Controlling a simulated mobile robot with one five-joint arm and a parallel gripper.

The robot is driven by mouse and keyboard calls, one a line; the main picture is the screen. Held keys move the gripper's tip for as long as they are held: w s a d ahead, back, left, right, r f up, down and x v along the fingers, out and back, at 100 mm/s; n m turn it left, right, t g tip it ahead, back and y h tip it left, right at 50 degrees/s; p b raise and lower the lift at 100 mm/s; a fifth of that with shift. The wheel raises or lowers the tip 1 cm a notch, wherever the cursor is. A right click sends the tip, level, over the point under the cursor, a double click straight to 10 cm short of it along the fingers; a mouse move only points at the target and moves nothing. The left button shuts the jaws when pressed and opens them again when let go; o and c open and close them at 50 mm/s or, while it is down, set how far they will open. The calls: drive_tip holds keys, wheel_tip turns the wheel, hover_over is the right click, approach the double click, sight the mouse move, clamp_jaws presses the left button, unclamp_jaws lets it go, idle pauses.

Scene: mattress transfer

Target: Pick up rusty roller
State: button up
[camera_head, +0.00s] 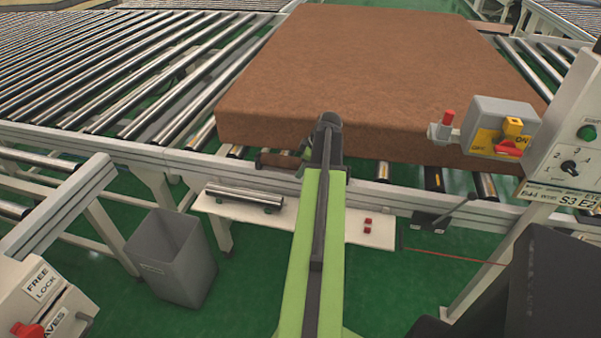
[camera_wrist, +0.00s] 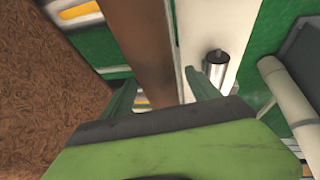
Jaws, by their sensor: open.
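The rusty roller (camera_head: 279,160) is a brown cylinder at the near edge of the conveyor, just below the brown mattress (camera_head: 370,70). In the head view it lies just left of my arm's end, which hides part of it. In the wrist view the rusty roller (camera_wrist: 147,45) runs down the middle of the picture, between the two fingers of my gripper (camera_wrist: 160,82). My gripper is open, with a finger to each side of the roller. I cannot tell whether either finger touches it.
A shiny steel roller (camera_head: 245,196) lies on a white shelf (camera_head: 370,232) below the conveyor rail; it also shows right of my fingers in the wrist view (camera_wrist: 215,68). A grey bin (camera_head: 171,258) stands on the floor at left. A control box (camera_head: 497,128) is at right.

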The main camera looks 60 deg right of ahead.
clamp_jaws()
idle(0.3)
drive_tip(key=shift+r, duration=0.1)
